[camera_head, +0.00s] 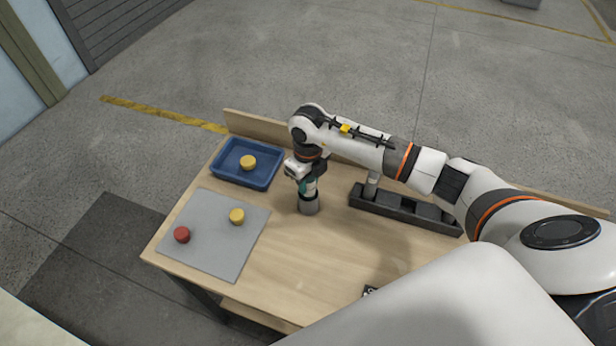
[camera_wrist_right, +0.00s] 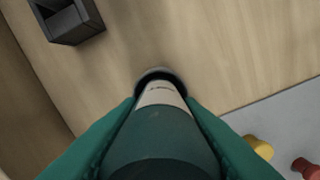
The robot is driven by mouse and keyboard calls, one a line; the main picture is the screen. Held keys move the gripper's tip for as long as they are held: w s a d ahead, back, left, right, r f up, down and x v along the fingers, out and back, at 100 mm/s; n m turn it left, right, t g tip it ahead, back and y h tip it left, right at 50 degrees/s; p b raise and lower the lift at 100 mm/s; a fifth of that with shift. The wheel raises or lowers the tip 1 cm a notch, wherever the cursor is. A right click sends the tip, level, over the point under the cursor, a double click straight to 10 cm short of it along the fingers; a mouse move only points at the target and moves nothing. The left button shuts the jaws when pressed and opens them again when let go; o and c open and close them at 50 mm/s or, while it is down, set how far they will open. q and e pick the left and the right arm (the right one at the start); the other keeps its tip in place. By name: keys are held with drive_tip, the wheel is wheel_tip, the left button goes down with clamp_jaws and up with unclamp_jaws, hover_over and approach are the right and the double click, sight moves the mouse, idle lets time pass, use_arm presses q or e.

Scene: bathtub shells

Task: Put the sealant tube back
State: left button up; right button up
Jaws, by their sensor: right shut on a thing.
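My right gripper (camera_head: 308,187) is over the middle of the wooden table, pointing down. Its teal fingers are shut on the sealant tube (camera_wrist_right: 162,125), which is dark green with a pale band towards its far end in the right wrist view. Below the fingers is a grey cylinder with a dark rim (camera_head: 308,205), close to the tabletop. The tube's far end meets a dark ring (camera_wrist_right: 160,74); I cannot tell whether it sits inside a cup or ends there. My left gripper is not in view.
A black slotted rack (camera_head: 405,213) stands to the right, with a pale upright piece (camera_head: 371,184) at its left end. A blue tray (camera_head: 225,172) holds a yellow disc (camera_head: 248,162). A grey mat (camera_head: 214,250) bears a yellow piece (camera_head: 237,216) and a red piece (camera_head: 182,234).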

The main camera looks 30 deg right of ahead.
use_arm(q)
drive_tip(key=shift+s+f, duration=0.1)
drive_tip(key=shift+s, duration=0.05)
use_arm(e)
drive_tip(key=shift+f, duration=0.2)
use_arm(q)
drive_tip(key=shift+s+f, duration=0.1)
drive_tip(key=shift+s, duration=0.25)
use_arm(e)
drive_tip(key=o, duration=1)
drive_tip(key=shift+r, duration=0.1)
drive_tip(key=shift+r, duration=0.25)
drive_tip(key=shift+w+r+b, duration=0.1)
drive_tip(key=shift+r+b, duration=0.2)
drive_tip(key=shift+r, duration=0.05)
wheel_tip(320, 180, up, 10)
drive_tip(key=b, duration=0.3)
drive_tip(key=shift+r, duration=0.2)
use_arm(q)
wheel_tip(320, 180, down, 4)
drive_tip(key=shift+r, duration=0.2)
use_arm(e)
drive_tip(key=shift+r, duration=0.35)
drive_tip(key=shift+s+f, duration=0.1)
drive_tip(key=shift+s, duration=0.1)
